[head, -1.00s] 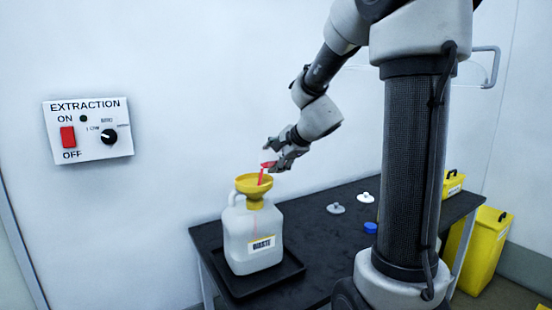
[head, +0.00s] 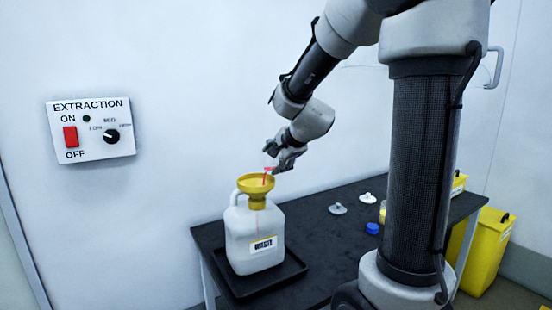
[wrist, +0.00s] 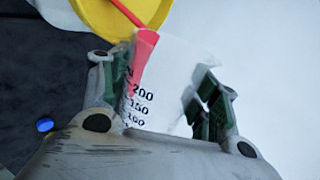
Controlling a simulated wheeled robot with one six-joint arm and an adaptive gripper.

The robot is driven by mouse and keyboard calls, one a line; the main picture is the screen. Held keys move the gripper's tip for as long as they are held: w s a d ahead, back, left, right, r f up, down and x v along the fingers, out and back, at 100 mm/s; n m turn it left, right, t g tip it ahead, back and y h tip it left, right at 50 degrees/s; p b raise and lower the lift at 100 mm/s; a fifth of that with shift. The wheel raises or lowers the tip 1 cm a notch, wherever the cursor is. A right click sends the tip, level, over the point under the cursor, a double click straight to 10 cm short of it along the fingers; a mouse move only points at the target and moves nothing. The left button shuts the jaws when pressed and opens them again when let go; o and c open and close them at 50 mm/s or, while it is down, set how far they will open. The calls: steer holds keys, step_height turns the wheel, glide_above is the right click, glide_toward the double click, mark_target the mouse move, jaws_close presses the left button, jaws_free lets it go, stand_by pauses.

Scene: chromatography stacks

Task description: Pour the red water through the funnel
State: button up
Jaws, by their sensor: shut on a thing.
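My gripper (head: 282,157) is shut on a clear beaker with black volume marks (wrist: 140,104), held tilted just above and to the right of the funnel in the head view. Red water (wrist: 144,48) runs from the beaker's lip in a thin stream down into the yellow funnel (head: 256,188). The funnel sits upright in the neck of a white waste jug (head: 240,228) and also shows at the top of the wrist view (wrist: 92,14). The level in the jug cannot be told.
The jug stands in a black tray (head: 264,283) on a dark bench (head: 318,232). A grey lid (head: 337,209), a white lid (head: 367,198) and a blue cap (head: 372,229) lie to the right. Yellow bins (head: 489,250) stand beyond. An extraction switch panel (head: 92,131) is on the wall.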

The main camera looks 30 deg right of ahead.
steer(key=shift+w+a+r, duration=0.15)
steer(key=shift+a+r, duration=0.05)
steer(key=shift+a, duration=0.1)
steer(key=shift+d+f, duration=0.15)
steer(key=shift+d, duration=0.3)
steer(key=shift+d+r+m+y, duration=0.1)
steer(key=shift+r+m+y, duration=0.15)
steer(key=shift+m+y, duration=0.4)
steer(key=shift+d+r+m+y, duration=0.3)
steer(key=shift+r+m+y, duration=0.1)
steer(key=shift+y, duration=0.35)
steer(key=shift+w+d+r+y, duration=0.1)
steer(key=shift+r+y, duration=0.1)
steer(key=shift+y, duration=0.2)
steer(key=shift+r+m, duration=0.15)
steer(key=shift+m, duration=0.1)
